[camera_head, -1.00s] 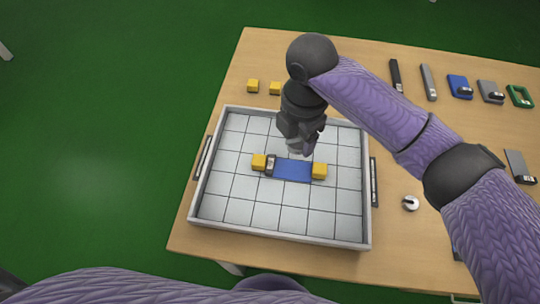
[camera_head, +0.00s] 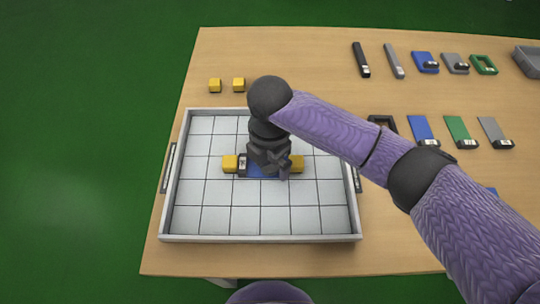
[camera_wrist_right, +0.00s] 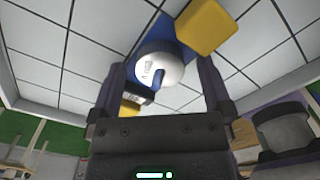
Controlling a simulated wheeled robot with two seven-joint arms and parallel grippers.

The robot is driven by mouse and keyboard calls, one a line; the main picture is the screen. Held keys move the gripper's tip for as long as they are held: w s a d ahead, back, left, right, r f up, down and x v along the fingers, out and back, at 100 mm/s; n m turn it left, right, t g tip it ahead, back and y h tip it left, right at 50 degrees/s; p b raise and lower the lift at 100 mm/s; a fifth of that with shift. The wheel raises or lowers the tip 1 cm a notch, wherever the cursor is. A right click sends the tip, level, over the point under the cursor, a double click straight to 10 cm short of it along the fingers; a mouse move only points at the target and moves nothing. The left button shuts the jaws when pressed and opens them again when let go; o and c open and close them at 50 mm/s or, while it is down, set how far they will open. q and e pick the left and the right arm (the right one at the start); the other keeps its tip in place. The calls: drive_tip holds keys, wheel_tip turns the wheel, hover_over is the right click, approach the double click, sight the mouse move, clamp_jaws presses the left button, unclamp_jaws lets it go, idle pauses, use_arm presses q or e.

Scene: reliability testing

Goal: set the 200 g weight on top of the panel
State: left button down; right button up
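The blue panel (camera_head: 262,173) lies near the middle of the grey tray (camera_head: 263,238), between two yellow blocks (camera_head: 230,163) (camera_head: 297,163). My right gripper (camera_head: 272,168) is low over the panel and hides much of it. In the right wrist view a round, shiny metal weight (camera_wrist_right: 160,68) with a slot is over the blue panel (camera_wrist_right: 178,97). The fingers of my right gripper (camera_wrist_right: 160,75) stand on either side of it, with gaps visible, so they look open. The weight seems to rest on the panel, but its underside is hidden. My left gripper is out of view.
Two loose yellow blocks (camera_head: 226,84) lie behind the tray. Several flat panels and bars (camera_head: 425,62) lie in rows at the right. A grey bin (camera_head: 527,62) stands at the far right.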

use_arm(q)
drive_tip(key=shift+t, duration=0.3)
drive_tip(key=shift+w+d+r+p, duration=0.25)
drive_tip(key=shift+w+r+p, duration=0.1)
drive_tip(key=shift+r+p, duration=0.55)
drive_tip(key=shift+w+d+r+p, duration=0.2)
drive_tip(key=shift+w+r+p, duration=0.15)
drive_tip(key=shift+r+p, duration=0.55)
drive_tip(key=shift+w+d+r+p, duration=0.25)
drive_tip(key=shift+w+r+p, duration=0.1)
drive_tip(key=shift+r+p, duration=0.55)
use_arm(e)
wheel_tip(320, 180, up, 12)
